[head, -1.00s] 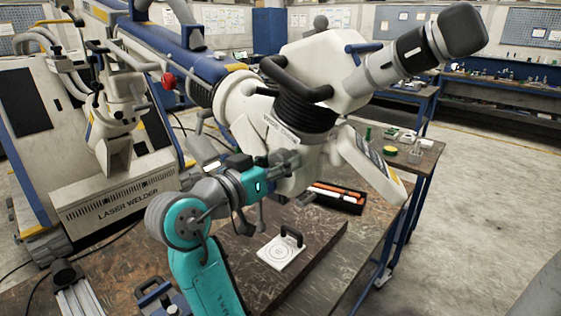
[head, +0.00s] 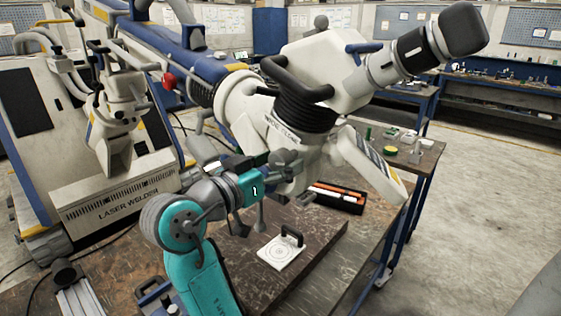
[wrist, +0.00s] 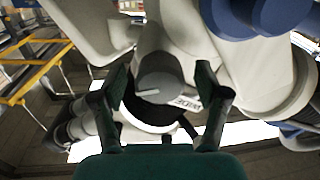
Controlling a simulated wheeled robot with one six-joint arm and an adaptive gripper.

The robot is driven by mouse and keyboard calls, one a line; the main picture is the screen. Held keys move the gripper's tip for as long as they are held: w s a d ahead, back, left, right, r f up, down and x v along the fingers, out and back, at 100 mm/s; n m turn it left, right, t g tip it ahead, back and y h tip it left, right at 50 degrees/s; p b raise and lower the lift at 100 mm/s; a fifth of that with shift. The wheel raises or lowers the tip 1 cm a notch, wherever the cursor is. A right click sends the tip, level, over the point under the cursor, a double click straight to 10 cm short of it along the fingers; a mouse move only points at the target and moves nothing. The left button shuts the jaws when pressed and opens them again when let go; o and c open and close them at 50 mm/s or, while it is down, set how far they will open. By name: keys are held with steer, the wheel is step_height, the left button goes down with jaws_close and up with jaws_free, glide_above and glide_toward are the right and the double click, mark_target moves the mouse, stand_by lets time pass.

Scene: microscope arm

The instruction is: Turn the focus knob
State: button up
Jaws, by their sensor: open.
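The focus knob (wrist: 160,72) is a grey round knob on the pale microscope head. In the wrist view it sits between the two dark green fingertips of my gripper (wrist: 162,90). The gripper is open, with one finger on each side of the knob and a visible gap to each. In the head view my gripper (head: 283,165) is at the near side of the white microscope (head: 315,115), below its black bellows. There the fingers and knob overlap, so contact cannot be made out.
A white plate with a black handle (head: 281,250) lies on the dark slab (head: 318,245) below. A black tray with orange tools (head: 338,198) is behind it. A laser welder (head: 120,195) stands at left. The floor at right is clear.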

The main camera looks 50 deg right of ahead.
steer(key=a, duration=1.1)
steer(key=shift+s+a, duration=0.15)
steer(key=shift+s, duration=0.05)
